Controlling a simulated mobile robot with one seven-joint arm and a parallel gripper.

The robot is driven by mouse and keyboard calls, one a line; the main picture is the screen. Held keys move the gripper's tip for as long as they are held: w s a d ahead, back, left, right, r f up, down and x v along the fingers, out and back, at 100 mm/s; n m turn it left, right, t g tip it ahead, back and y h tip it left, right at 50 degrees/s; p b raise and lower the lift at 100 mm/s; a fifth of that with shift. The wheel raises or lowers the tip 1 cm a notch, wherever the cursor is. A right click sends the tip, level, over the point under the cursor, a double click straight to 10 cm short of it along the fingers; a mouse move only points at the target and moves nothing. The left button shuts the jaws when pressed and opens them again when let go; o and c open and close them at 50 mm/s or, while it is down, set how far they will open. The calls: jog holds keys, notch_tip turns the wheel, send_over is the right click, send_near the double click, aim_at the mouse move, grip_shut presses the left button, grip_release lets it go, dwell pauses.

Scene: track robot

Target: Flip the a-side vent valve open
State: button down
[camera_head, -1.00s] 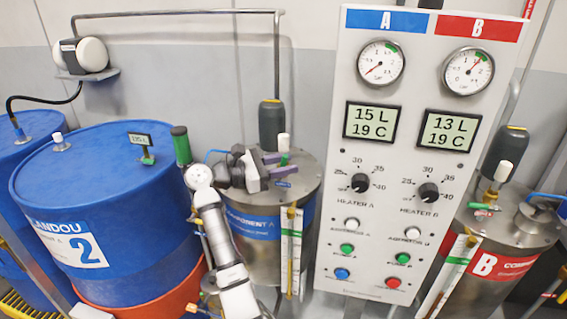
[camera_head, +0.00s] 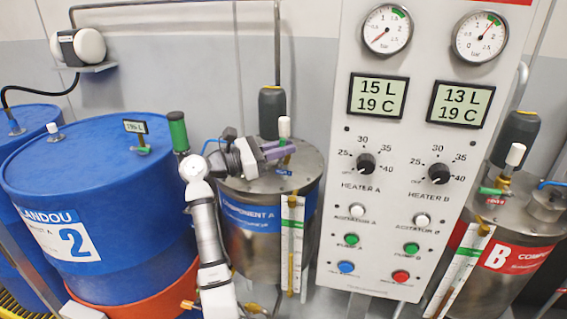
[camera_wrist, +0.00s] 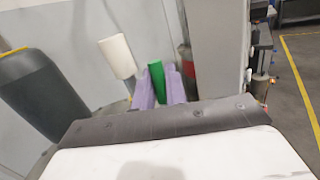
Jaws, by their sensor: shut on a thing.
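The a-side vent valve stands on the lid of the component A tank (camera_head: 232,190). It has a white cylinder (camera_head: 284,127) on top and a green handle (camera_head: 283,142), mostly hidden by my fingers. My gripper (camera_head: 285,149) reaches it from the left, with purple fingers shut on the handle. In the wrist view the green handle (camera_wrist: 157,80) shows between the two purple fingers, with the white cylinder (camera_wrist: 117,56) to its left. The handle's exact angle is hard to tell.
The control panel (camera_head: 400,215) stands close to the right of the tank. A dark grey cylinder (camera_head: 272,112) rises behind the valve. A blue drum (camera_head: 95,175) is on the left. The component B tank (camera_head: 520,226) with its own green-handled valve (camera_head: 490,191) is at far right.

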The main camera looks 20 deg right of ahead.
jog(key=shift+w+a+n+h+b, duration=0.2)
jog(key=shift+n+h+b, duration=0.15)
jog(key=shift+b, duration=0.25)
jog(key=shift+r+h, duration=0.15)
jog(key=shift+h, duration=0.1)
jog(key=c, duration=1.5)
grip_release()
jog(key=shift+o, duration=0.2)
jog(key=shift+s, duration=0.1)
jog(key=m+y+p, duration=0.1)
jog(key=p, duration=0.3)
jog(key=shift+s+d+r+p, duration=0.1)
jog(key=shift+d+r+p, duration=0.25)
jog(key=shift+r, duration=0.05)
jog(key=shift+s+y+p, duration=0.1)
jog(key=shift+y+p, duration=0.3)
jog(key=shift+p, duration=0.7)
jog(key=shift+d+f+m+p, duration=0.1)
jog(key=shift+f+m+p, duration=0.15)
jog(key=shift+p, duration=0.65)
